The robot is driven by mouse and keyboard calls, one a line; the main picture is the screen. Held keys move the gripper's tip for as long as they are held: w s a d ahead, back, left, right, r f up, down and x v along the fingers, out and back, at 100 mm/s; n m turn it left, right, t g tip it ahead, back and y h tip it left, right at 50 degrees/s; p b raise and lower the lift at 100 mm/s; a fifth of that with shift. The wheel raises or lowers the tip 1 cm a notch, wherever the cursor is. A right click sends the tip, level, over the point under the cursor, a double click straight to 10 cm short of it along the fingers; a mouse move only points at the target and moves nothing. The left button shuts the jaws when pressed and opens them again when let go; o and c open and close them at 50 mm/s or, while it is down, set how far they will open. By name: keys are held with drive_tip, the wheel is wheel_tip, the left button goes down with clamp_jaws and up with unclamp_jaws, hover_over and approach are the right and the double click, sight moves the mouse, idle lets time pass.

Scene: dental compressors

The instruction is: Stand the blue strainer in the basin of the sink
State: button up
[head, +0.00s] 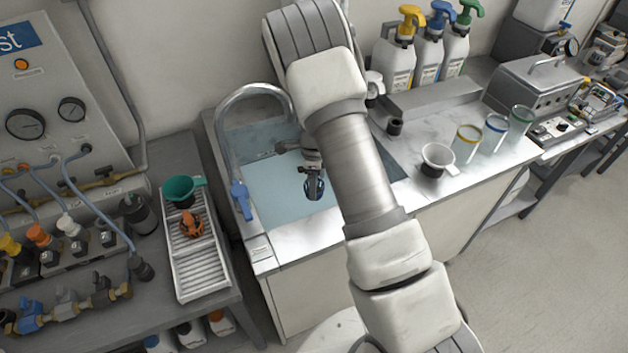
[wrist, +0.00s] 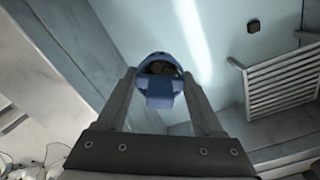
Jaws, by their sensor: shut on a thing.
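The blue strainer (wrist: 160,69) is between the two fingers of my gripper (wrist: 162,88) in the wrist view. The gripper is shut on it. In the head view the strainer (head: 315,188) shows as a small dark blue shape below my gripper (head: 312,170), over the pale blue basin of the sink (head: 275,187). In the wrist view the basin floor (wrist: 215,45) lies beyond the strainer. I cannot tell how far the strainer is above the floor. My arm hides the right part of the sink in the head view.
A curved faucet (head: 232,110) with a blue handle (head: 241,198) stands at the sink's left. A slatted rack (wrist: 285,78) is at the right in the wrist view. A tray (head: 200,262) holds green (head: 183,190) and orange (head: 191,226) strainers. A white strainer (head: 438,158) stands on the right counter.

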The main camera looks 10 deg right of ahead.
drive_tip(key=shift+f+b, duration=3.7)
drive_tip(key=shift+f, duration=2.25)
drive_tip(key=shift+f, duration=0.15)
drive_tip(key=shift+f+b, duration=1)
drive_tip(key=shift+f, duration=0.2)
drive_tip(key=o, duration=1.3)
drive_tip(key=shift+c, duration=1.4)
drive_tip(key=shift+r, duration=0.1)
